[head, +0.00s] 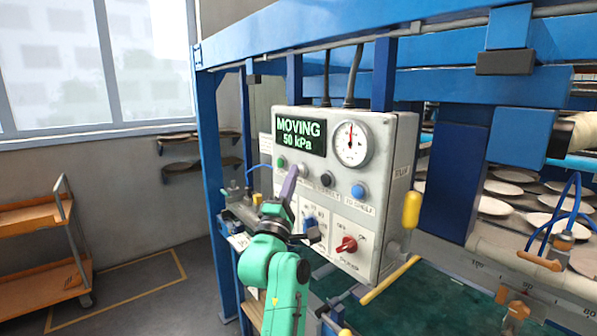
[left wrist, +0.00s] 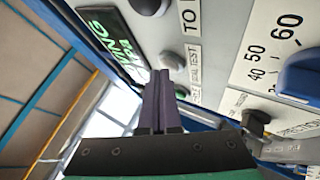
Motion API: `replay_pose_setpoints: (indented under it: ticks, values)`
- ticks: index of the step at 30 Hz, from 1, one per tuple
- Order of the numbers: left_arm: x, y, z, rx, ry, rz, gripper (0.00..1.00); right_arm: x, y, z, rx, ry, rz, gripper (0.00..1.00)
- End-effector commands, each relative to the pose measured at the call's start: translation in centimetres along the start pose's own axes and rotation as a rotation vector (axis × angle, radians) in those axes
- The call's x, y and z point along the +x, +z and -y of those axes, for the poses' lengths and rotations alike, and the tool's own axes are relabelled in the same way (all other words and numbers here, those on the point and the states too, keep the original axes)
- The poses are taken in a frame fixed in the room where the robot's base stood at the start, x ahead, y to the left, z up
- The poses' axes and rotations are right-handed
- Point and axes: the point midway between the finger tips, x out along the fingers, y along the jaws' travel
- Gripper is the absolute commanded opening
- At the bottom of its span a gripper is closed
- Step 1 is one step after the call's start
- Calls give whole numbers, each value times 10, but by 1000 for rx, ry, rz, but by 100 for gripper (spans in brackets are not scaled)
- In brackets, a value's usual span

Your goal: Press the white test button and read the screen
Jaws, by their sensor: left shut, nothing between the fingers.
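A grey control box (head: 385,150) carries a lit screen (head: 301,132) that reads "MOVING" and "50 kPa" in green. Below the screen is a row of buttons. The white button (head: 304,171) shows only in part, beside my left fingertips. My left gripper (head: 291,172) is shut and empty, its fingers pointing at the panel in the button row. In the left wrist view the fingertips (left wrist: 160,78) are close to the panel, near a label reading "SEAL TEST" (left wrist: 195,70). I cannot tell whether they touch the button. My right gripper is not in view.
The row also has a green button (head: 281,161), a black button (head: 326,179) and a blue button (head: 357,190). A round gauge (head: 351,143) sits beside the screen. A blue knob (head: 310,222) and a red switch (head: 346,245) are lower on the box.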

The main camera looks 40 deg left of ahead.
Motion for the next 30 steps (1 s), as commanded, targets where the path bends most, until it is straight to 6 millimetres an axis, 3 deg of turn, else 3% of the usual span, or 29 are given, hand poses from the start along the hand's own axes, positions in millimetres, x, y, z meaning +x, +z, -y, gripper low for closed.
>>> replay_pose_setpoints:
  ticks: [30]
  values:
    - [-12,-8,-8,0,0,0,0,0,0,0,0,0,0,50]
